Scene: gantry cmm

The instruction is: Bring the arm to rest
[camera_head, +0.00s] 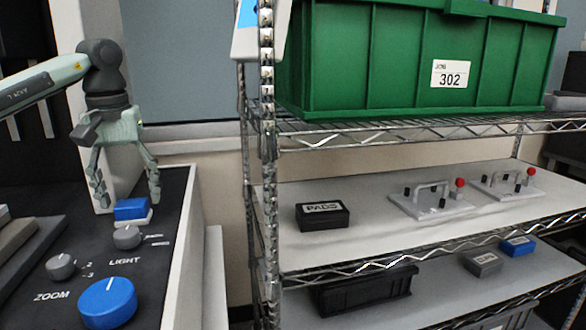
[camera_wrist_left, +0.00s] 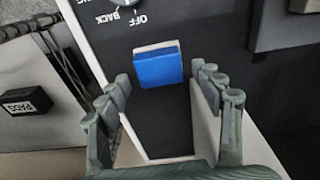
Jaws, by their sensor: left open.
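My left gripper (camera_head: 128,196) is open, pointing down over the black control panel (camera_head: 172,222) at the left. Its two fingers are spread on either side above a blue block-like switch (camera_head: 131,209) with a pale base. In the left wrist view, the blue switch (camera_wrist_left: 158,68) lies ahead of the spread fingers (camera_wrist_left: 165,108), with nothing between them. Whether a finger touches the panel cannot be told. My right gripper is in neither view.
The panel carries a large blue knob (camera_head: 107,302) and grey knobs (camera_head: 127,237). A wire shelf rack (camera_head: 268,200) stands to the right, holding a green crate (camera_head: 400,60), a black PADS box (camera_head: 322,215) and plates with handles (camera_head: 432,202).

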